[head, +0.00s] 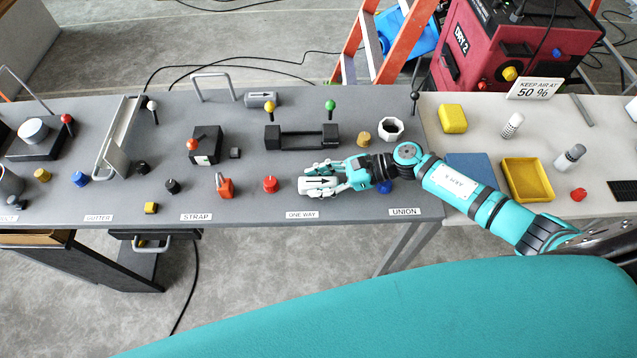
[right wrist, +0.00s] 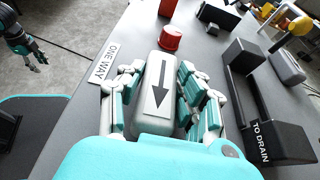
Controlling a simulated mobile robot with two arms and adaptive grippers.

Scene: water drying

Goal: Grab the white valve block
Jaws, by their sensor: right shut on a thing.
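The white valve block (right wrist: 158,92) is a pale rounded block with a dark arrow on top. In the right wrist view it lies between the fingers of my right gripper (right wrist: 155,100), which is shut on it, near the ONE WAY label. I cannot tell whether the block is clear of the tabletop. My left gripper (right wrist: 27,48) shows small at the upper left of the right wrist view, away from the table; its finger opening is unclear.
A black holder (head: 301,137) marked TO DRAIN stands behind my right gripper. A red knob (head: 270,184) is just left of it. A grey arrow block (head: 263,99) lies farther back. A white hex nut (head: 391,128) and blue knob (head: 385,187) are near my right arm.

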